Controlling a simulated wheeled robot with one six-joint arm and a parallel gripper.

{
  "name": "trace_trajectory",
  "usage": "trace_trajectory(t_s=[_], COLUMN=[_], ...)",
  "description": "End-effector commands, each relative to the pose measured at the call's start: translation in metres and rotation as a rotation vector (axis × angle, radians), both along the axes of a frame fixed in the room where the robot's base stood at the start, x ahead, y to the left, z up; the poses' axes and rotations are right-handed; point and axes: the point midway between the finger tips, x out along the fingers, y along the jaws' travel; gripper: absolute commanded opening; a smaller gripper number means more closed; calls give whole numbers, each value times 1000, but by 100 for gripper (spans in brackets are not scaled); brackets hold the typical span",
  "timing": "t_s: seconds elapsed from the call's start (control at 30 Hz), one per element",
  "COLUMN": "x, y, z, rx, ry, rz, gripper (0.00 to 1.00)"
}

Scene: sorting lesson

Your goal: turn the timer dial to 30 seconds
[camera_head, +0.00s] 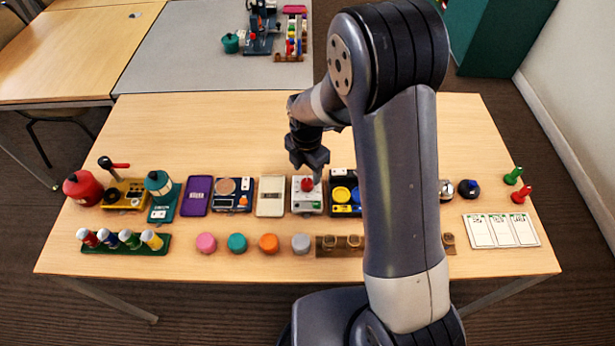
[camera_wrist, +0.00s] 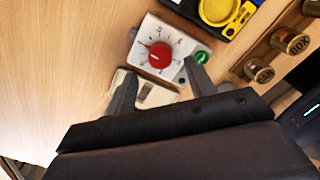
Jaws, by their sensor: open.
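The timer is a white box (camera_head: 306,208) with a red round dial (camera_head: 307,184), standing in the middle of the table row. In the wrist view the timer face (camera_wrist: 188,46) shows dark marks around the red dial (camera_wrist: 160,55), and a green button (camera_wrist: 201,57) sits at one corner. The marks are too small to read, and I cannot tell the setting. My gripper (camera_head: 311,172) is above the timer, pointing down. In the wrist view my gripper (camera_wrist: 159,83) is open and empty, its fingers apart with the dial beyond the gap.
A wooden rack (camera_head: 327,250) and coloured discs (camera_head: 268,243) lie in front. The table behind the row is clear.

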Motion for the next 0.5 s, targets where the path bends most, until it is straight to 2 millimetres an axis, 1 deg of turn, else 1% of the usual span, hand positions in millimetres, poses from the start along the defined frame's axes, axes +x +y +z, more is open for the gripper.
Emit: trace_trajectory(t_s=[0.03,0.1,0.2,0.33,0.5], x=[-1,-1,0,0,0], y=[0,0,0,0,0], z=[-10,-21,-32,-41,-45], rx=[-1,-1,-1,0,1], ry=[4,3,2,0,-1], rz=[-1,-1,-1,-1,-1], gripper=[52,52,52,52,52])
